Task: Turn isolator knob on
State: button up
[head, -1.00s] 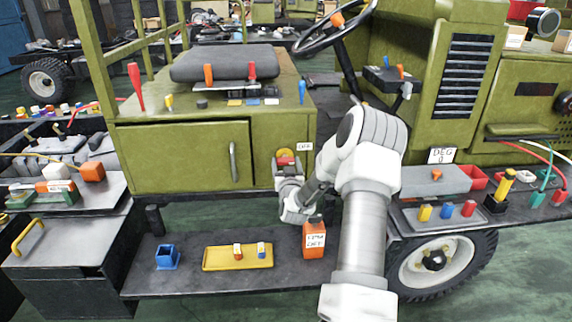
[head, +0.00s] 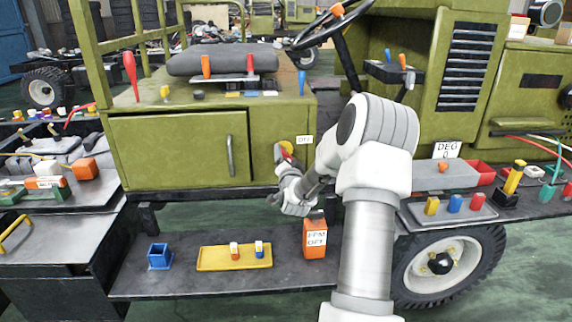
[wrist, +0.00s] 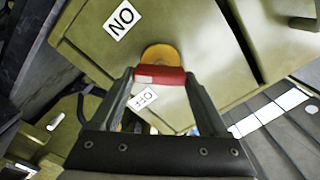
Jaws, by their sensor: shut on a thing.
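The isolator knob is a red bar handle (wrist: 160,76) on a yellow disc (wrist: 162,55), set on the olive-green vehicle panel. In the head view the yellow disc (head: 287,147) shows just beyond my gripper (head: 283,158), beside the cabinet door. My gripper (wrist: 158,80) is shut on the red handle, one finger at each end. In the wrist view an ON label (wrist: 122,19) lies up and left of the disc, and an OFF label (wrist: 145,98) shows between the fingers, both upside down. The handle lies almost level across that view. In the head view my wrist partly hides the knob.
An orange bottle (head: 315,240) stands on the running board just below my gripper. A yellow tray (head: 222,264) and a blue holder (head: 160,257) are to its left. A grey box (head: 440,177) and coloured blocks lie on the right shelf. The steering wheel (head: 330,25) is above.

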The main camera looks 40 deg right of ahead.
jog(key=m+b, duration=0.1)
jog(key=m, duration=0.1)
jog(key=m+b, duration=0.1)
jog(key=m, duration=0.1)
jog(key=shift+f+m+b, duration=0.2)
jog(key=shift+m+b, duration=0.1)
jog(key=shift+b, duration=0.1)
jog(key=shift+m+b, duration=0.95)
jog(key=shift+m, duration=1.05)
jog(key=shift+r, duration=0.1)
jog(key=o, duration=1.2)
jog(key=shift+o, duration=0.2)
jog(key=shift+s, duration=0.1)
jog(key=p+v, duration=0.2)
jog(key=v, duration=1.5)
jog(key=shift+s+p, duration=0.2)
jog(key=shift+p, duration=0.15)
